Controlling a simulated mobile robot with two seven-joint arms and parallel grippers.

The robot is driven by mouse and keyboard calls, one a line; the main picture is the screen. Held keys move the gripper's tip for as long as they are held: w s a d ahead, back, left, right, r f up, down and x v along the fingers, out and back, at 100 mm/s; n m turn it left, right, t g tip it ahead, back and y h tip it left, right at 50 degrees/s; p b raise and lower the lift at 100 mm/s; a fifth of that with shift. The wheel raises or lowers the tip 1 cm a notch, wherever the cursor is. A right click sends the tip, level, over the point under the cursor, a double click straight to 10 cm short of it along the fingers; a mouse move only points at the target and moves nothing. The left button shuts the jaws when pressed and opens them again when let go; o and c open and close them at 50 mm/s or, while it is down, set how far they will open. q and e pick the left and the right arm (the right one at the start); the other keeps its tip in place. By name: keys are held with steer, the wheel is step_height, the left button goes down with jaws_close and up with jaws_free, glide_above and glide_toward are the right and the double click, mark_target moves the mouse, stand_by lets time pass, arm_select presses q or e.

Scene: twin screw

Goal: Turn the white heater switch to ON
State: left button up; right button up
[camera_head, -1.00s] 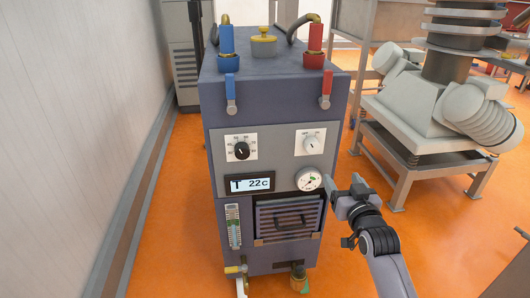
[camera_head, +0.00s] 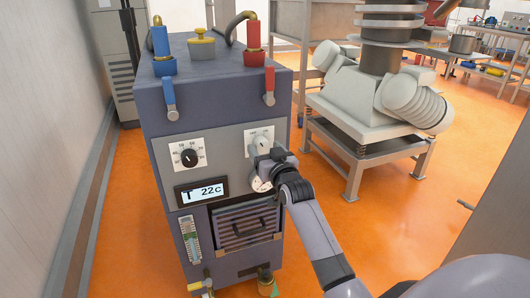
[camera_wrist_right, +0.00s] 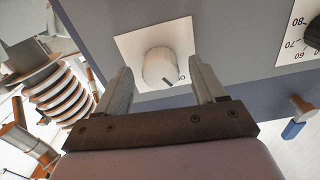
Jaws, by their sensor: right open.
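The white heater switch (camera_head: 262,141) is a round knob on a white square plate, at the upper right of the heater's grey front panel. In the right wrist view the white knob (camera_wrist_right: 160,67) sits between and just beyond the two fingertips, apparently not gripped. My right gripper (camera_head: 265,160) is open in front of the panel, just below the knob in the head view; its fingers also show in the right wrist view (camera_wrist_right: 160,85). The gripper partly covers the round gauge (camera_head: 258,184). My left gripper is in neither view.
A black dial (camera_head: 189,157) is left of the white switch, above a display (camera_head: 202,191) reading T 22c. Blue (camera_head: 170,98) and red (camera_head: 269,86) levers hang at the top front edge. A grey machine on a stand (camera_head: 372,165) is to the right. Orange floor is open between.

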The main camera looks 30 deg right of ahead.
steer(key=shift+w, duration=0.15)
steer(key=shift+c, duration=0.3)
steer(key=c, duration=1)
